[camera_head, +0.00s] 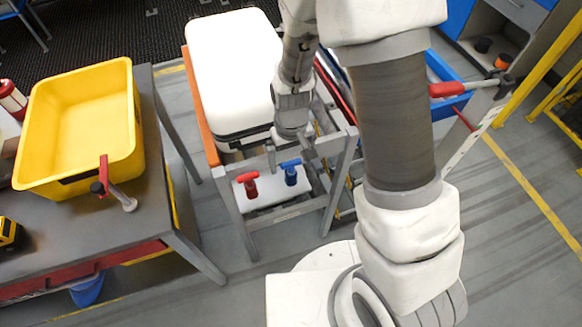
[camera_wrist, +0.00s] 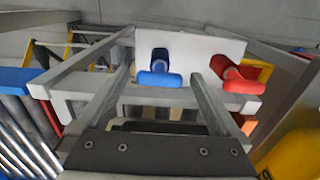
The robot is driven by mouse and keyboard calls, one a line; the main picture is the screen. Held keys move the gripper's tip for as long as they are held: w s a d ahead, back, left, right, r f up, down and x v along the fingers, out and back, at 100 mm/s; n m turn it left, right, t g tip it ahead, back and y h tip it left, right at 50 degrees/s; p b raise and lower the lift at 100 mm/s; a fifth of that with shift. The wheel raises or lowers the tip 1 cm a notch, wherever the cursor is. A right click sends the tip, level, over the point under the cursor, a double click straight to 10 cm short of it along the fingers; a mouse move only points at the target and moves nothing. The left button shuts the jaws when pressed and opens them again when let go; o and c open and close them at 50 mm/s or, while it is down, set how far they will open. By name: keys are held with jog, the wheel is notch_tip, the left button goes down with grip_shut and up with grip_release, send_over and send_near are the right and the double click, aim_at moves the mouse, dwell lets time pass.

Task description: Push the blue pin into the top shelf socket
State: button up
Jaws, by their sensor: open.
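The blue pin (camera_head: 290,172) has a T-shaped handle and sits at the white shelf panel (camera_head: 262,200) on the front of the frame, right of a red pin (camera_head: 247,184). In the wrist view the blue pin (camera_wrist: 160,79) shows between my two fingers, and the red pin (camera_wrist: 238,76) lies outside them to the right. My gripper (camera_head: 290,154) is open and empty, just behind and above the blue pin in the head view. I see no contact between the fingers and the pin. The socket itself is hidden, and I cannot tell how deep the pin sits.
A white tray-like case (camera_head: 232,70) lies on top of the metal frame (camera_head: 340,180). A yellow bin (camera_head: 80,125) stands on a grey table (camera_head: 150,215) at left, with a red-handled tool (camera_head: 103,175) at its edge. A blue crate (camera_head: 448,72) is at right.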

aim_at(291, 169)
jog(key=shift+f, duration=2.15)
jog(key=c, duration=1.4)
jog(key=shift+r, duration=0.15)
jog(key=shift+r+p, duration=1.95)
jog(key=shift+r, duration=0.7)
